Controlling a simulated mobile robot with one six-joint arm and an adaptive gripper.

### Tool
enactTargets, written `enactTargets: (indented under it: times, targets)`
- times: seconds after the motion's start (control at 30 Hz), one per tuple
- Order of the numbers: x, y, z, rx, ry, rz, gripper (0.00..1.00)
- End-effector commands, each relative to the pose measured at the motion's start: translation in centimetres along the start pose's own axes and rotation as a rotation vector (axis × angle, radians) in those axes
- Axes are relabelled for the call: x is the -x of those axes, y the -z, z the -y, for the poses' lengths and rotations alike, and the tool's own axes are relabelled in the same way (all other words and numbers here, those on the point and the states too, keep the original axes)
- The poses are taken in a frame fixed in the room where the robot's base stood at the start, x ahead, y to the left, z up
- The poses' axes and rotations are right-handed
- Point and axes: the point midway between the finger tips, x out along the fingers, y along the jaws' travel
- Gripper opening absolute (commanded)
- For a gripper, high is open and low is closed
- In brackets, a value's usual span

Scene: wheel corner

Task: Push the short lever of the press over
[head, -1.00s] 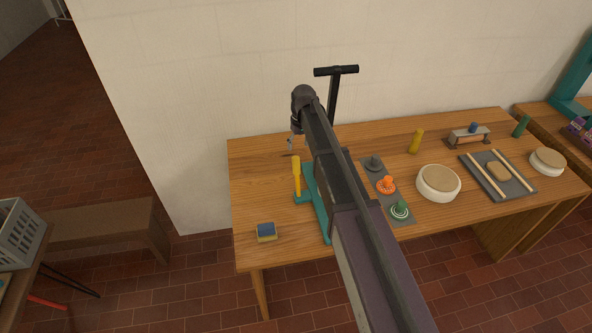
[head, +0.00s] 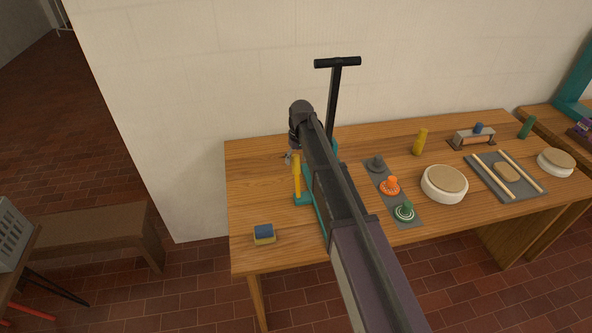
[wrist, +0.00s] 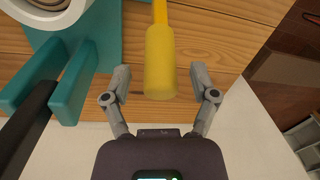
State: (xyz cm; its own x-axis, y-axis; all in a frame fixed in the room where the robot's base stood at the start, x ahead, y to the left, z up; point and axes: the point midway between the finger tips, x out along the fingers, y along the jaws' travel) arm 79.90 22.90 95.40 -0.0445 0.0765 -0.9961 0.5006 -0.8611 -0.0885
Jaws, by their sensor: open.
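The press has a teal frame (head: 309,197), largely behind my arm in the head view; its teal plates also show at the left of the wrist view (wrist: 74,82). Its short yellow lever (head: 297,181) stands upright at the frame's left side. A taller black lever with a T-bar (head: 336,63) rises behind my arm. My gripper (wrist: 160,80) is open, and the thick end of the yellow lever (wrist: 160,62) appears between its two grey fingers in the wrist view, with a gap on each side. In the head view my gripper (head: 289,158) is close to the lever's top; contact cannot be told.
A blue and yellow sponge (head: 264,234) lies near the table's front left. Right of my arm are a grey mat (head: 378,177) with small knobs, a round white tub (head: 444,194) and a yellow cylinder (head: 420,142). The wall stands close behind the table (head: 250,200).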

Motion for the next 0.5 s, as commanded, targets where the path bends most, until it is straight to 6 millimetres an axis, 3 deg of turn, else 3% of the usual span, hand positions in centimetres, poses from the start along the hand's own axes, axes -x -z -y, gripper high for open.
enactTargets:
  times: [0.2,0.5]
  targets:
    - [-2.0,0.0,0.0,0.0,0.0,0.0,0.76]
    - [-2.9,0.0,0.1,0.001,0.0,0.0,0.76]
